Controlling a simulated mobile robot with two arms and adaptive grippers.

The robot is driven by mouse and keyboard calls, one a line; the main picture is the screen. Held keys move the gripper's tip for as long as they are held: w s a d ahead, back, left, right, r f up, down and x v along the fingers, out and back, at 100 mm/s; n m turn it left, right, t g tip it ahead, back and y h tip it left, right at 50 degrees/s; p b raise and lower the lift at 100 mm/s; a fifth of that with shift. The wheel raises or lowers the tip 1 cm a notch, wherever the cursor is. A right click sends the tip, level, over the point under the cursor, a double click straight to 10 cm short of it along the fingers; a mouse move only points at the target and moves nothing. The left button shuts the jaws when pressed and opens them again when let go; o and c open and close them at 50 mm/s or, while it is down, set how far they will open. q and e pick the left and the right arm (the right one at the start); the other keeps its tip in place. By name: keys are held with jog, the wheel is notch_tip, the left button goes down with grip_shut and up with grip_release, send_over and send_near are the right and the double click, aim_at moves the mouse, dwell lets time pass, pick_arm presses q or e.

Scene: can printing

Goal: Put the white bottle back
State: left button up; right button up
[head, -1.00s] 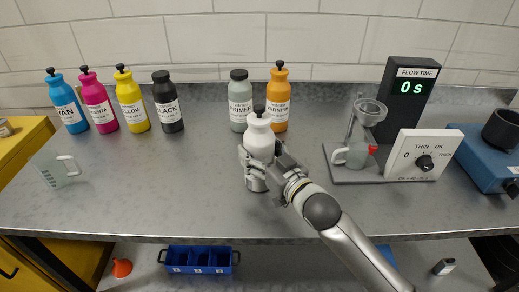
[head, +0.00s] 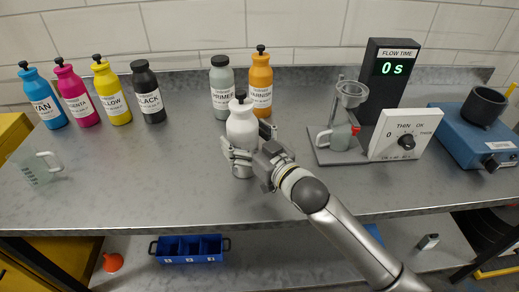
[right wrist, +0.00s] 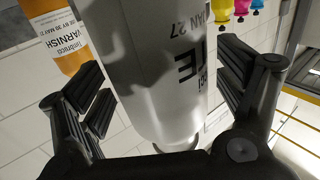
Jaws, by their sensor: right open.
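The white bottle (head: 242,127), with a black cap, stands upright on the grey metal table (head: 150,190), in front of the primer and varnish bottles. My right gripper (head: 248,147) is open around its lower body, with one finger on each side. In the right wrist view, the white bottle (right wrist: 160,65) fills the middle between the spread fingers of the right gripper (right wrist: 165,95), with gaps showing beside it. Part of its label shows there, upside down. My left gripper is not in view.
Cyan (head: 42,97), magenta (head: 77,95), yellow (head: 111,92) and black (head: 147,92) bottles stand in a row at the back left. The primer (head: 221,90) and varnish (head: 260,84) bottles stand close behind. A gap separates black from primer. The flow-time stand (head: 390,78) is right.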

jog(key=b+v, duration=0.1)
jog(key=v, duration=1)
jog(key=shift+s, duration=0.15)
jog(key=shift+d, duration=0.15)
